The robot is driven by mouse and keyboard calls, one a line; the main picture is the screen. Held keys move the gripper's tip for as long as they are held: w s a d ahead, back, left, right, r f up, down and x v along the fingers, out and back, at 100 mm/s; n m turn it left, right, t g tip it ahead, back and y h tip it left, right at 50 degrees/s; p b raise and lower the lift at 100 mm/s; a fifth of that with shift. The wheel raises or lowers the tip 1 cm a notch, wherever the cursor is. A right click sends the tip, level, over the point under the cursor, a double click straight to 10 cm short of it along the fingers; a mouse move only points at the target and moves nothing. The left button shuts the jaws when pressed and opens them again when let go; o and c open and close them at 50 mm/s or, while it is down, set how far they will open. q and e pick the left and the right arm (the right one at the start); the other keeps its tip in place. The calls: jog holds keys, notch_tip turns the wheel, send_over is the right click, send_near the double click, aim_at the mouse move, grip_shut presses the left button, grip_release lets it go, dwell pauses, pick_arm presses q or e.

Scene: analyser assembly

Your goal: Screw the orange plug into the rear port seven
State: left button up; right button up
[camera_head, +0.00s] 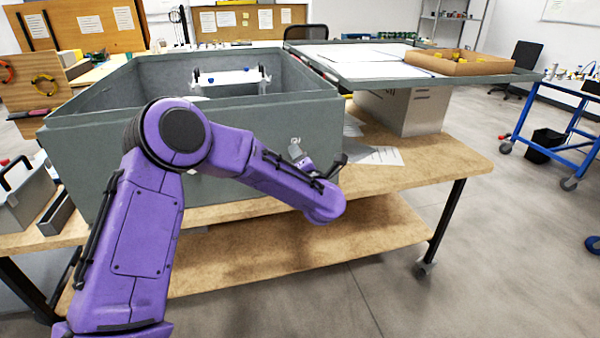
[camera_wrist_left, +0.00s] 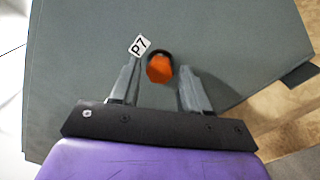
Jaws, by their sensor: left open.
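The orange plug (camera_wrist_left: 160,69) sits at a dark round port (camera_wrist_left: 161,53) in the grey wall of the analyser housing (camera_wrist_left: 235,45); how deep it sits I cannot tell. A white label marked P7 (camera_wrist_left: 139,45) is beside the port. My left gripper (camera_wrist_left: 161,67) is open, one finger on each side of the plug, with gaps between fingers and plug. In the head view, my left gripper (camera_head: 305,160) is at the housing's near wall (camera_head: 270,130), and the plug is hidden there. My right gripper is in neither view.
The open-topped housing stands on a wooden workbench (camera_head: 420,160). A flat grey panel (camera_head: 375,70) with papers and a cardboard tray (camera_head: 458,64) is at the right, above a metal box (camera_head: 405,110). A grey toolbox (camera_head: 22,198) is at the left.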

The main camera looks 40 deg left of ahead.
pick_arm(q)
jog(key=n+b, duration=0.6)
jog(key=shift+b, duration=0.4)
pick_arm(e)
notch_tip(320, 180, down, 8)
pick_arm(q)
grip_shut()
jog(key=m+p, duration=0.6)
jog(key=shift+m, duration=0.4)
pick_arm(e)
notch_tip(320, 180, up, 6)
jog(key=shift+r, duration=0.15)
